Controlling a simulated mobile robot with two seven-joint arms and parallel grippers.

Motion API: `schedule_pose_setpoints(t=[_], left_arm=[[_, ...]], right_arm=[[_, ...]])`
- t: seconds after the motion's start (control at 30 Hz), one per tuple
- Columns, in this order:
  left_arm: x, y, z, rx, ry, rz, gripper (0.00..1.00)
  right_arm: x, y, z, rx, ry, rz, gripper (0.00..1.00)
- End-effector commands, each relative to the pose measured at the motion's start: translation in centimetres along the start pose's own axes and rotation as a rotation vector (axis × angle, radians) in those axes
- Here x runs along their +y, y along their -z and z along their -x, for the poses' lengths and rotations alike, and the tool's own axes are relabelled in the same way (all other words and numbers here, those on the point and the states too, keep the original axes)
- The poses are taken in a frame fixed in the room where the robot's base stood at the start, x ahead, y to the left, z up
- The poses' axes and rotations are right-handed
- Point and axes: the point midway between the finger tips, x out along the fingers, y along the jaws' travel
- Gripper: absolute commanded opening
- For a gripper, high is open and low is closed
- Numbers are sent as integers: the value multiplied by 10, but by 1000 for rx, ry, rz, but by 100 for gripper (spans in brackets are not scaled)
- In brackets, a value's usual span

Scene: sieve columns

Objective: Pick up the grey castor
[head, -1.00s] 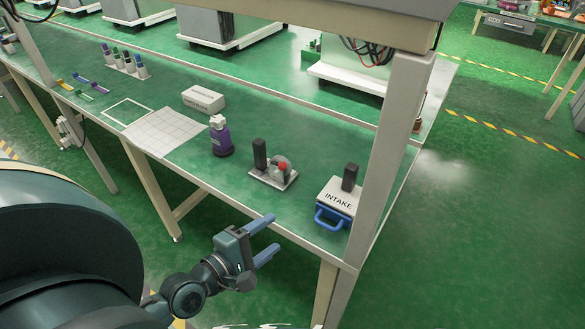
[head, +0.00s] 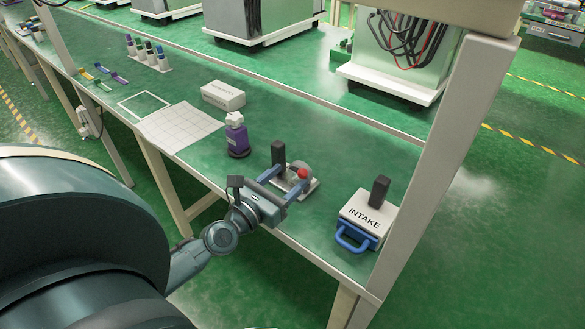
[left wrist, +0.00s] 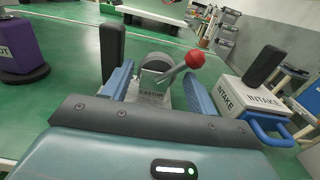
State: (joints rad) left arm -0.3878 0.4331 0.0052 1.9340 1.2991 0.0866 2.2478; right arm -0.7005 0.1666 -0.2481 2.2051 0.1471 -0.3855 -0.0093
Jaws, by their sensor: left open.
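The grey castor (head: 299,170) stands near the front edge of the green bench, with a wheel, a red-knobbed lever and a flat base. In the left wrist view the castor (left wrist: 154,74) shows ahead, with a label reading "CASTOR" partly visible. My left gripper (head: 284,182) is open at the castor's near side. In the left wrist view its blue fingers (left wrist: 158,88) lie to either side of the castor's lower part; I cannot tell whether they touch it. The lower front of the castor is hidden by the gripper body. My right gripper is not in view.
A black upright block (head: 278,153) stands close left of the castor. A purple bottle (head: 237,138) is further left. A white INTAKE box (head: 364,219) with a blue handle stands right, near a bench post (head: 432,160). Bare green bench lies behind the castor.

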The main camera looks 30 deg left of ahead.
Motion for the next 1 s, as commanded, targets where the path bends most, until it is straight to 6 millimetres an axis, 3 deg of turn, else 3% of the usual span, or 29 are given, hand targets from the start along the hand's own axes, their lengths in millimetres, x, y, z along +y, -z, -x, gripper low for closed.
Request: schedule_pose_setpoints(t=[0.17,0.53,0.8,1.0], left_arm=[[0,0,-10,-1,0,-1,58],[0,0,-56,0,0,-1,58],[-1,1,-59,1,1,-1,58],[0,1,-59,1,1,-2,43]], right_arm=[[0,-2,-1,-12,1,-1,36],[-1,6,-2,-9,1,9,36],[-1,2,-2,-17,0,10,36],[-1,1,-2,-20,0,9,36]])
